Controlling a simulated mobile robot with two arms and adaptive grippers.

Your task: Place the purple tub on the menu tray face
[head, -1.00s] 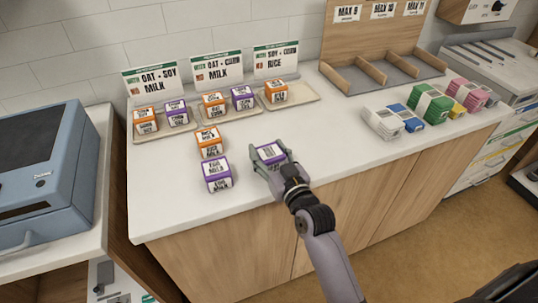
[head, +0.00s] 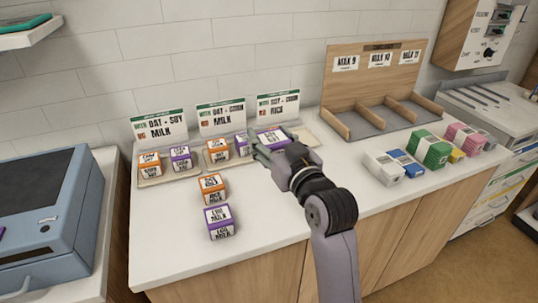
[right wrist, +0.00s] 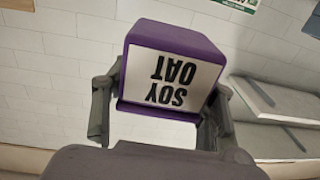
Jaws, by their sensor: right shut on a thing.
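My right gripper (head: 270,146) is shut on a purple tub (head: 271,136), raised in front of the right-hand menu card. In the right wrist view the purple tub (right wrist: 172,70) sits between both fingers, its white label reading SOY OAT upside down. The right menu tray (head: 302,136), under the card "with soy - corn, no rice" (head: 278,107), is partly hidden by the gripper and tub. The middle tray (head: 217,166) and left tray (head: 150,182) each hold an orange and a purple tub. My left gripper is not in view.
An orange tub (head: 211,188) and another purple tub (head: 220,222) stand on the counter in front of the trays. A wooden divided rack (head: 375,85) stands at the back right, with several coloured boxes (head: 431,149) before it. A blue machine (head: 45,215) is at left.

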